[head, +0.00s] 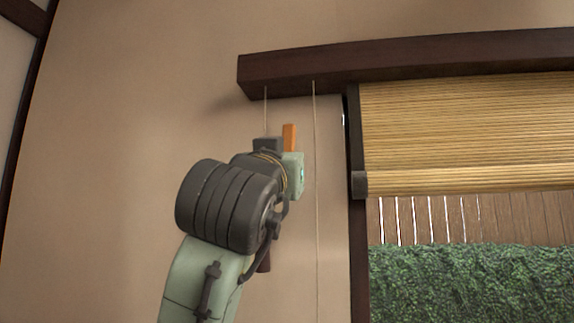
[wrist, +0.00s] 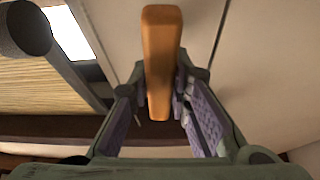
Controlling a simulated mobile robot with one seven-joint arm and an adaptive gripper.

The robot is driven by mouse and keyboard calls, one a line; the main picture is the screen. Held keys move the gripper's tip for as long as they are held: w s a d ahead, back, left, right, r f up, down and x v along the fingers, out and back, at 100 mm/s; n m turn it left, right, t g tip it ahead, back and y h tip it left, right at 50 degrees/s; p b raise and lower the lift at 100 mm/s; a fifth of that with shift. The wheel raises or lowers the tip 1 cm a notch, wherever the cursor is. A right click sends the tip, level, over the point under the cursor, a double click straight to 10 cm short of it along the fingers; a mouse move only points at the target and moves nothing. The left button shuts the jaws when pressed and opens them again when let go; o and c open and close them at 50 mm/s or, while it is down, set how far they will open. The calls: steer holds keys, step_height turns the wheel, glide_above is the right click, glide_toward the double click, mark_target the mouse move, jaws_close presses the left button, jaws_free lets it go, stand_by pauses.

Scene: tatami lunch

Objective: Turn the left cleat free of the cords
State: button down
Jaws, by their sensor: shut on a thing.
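An orange-brown wooden cleat (head: 289,137) shows upright beside my gripper in the head view, near the wall. In the wrist view the cleat (wrist: 162,45) stands between the two purple-padded fingers of my gripper (wrist: 163,84), which is shut on it. One thin cord (head: 265,105) hangs from the dark beam and passes out of sight behind my gripper. A second cord (head: 315,200) hangs straight down just right of my gripper, apart from it. My arm hides the lower part of the cleat and any cord around it, so I cannot tell how they touch.
The dark wooden beam (head: 400,62) runs above my gripper. A bamboo blind (head: 465,130) hangs rolled partway at the right, beside a dark window post (head: 358,260). A hedge (head: 470,285) and fence show beyond. The plain wall (head: 120,130) at the left is clear.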

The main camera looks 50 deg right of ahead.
steer(key=shift+n+t+y, duration=0.3)
steer(key=shift+n, duration=0.4)
steer(key=c, duration=1.5)
jaws_free()
steer(key=v, duration=1.2)
